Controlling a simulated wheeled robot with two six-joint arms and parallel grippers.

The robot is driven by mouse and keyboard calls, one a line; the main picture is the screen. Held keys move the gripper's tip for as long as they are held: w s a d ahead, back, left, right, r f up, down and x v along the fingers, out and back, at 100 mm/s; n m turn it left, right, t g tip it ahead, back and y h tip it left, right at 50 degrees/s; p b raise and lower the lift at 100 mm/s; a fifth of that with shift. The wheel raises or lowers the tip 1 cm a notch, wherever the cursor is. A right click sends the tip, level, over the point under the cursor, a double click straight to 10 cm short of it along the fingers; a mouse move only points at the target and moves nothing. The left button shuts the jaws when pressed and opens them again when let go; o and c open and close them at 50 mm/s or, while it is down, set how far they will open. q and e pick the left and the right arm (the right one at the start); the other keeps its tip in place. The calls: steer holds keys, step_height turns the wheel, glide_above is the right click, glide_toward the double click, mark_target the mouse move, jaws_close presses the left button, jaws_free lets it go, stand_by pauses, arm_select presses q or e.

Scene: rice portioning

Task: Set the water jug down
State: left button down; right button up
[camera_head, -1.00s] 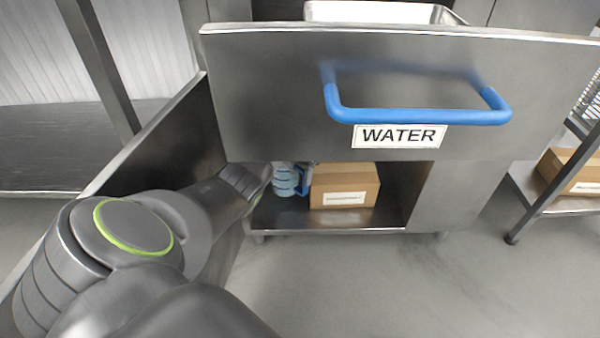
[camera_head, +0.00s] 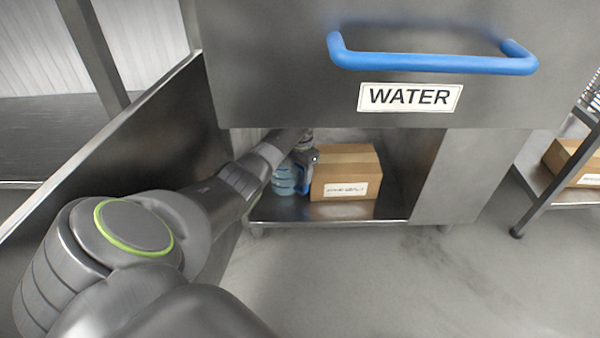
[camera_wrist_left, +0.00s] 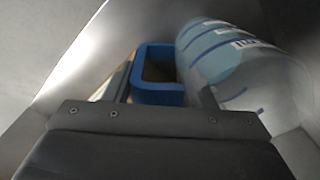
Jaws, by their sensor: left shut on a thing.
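The water jug (camera_head: 285,179) is a clear, bluish bottle inside the open lower compartment under the WATER drawer front. My left arm reaches into that compartment, and my left gripper (camera_head: 309,160) is beside the jug, between it and a cardboard box. In the left wrist view, the jug (camera_wrist_left: 245,68) lies across the upper right with its blue handle (camera_wrist_left: 158,97) between the fingers of my left gripper (camera_wrist_left: 165,92), which is shut on it. The jug is near the shelf floor; I cannot tell whether its base touches. My right gripper is not in view.
The cardboard box (camera_head: 345,172) stands close to the right of the jug on the compartment's shelf (camera_head: 330,208). The drawer front (camera_head: 290,95) with a blue bar handle (camera_head: 435,63) overhangs it. An open door panel (camera_head: 130,150) is at left. Another box (camera_head: 575,160) sits on a rack at right.

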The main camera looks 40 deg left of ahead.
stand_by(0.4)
arm_select(q)
steer(key=c, duration=0.6)
jaws_free()
steer(key=shift+f, duration=0.1)
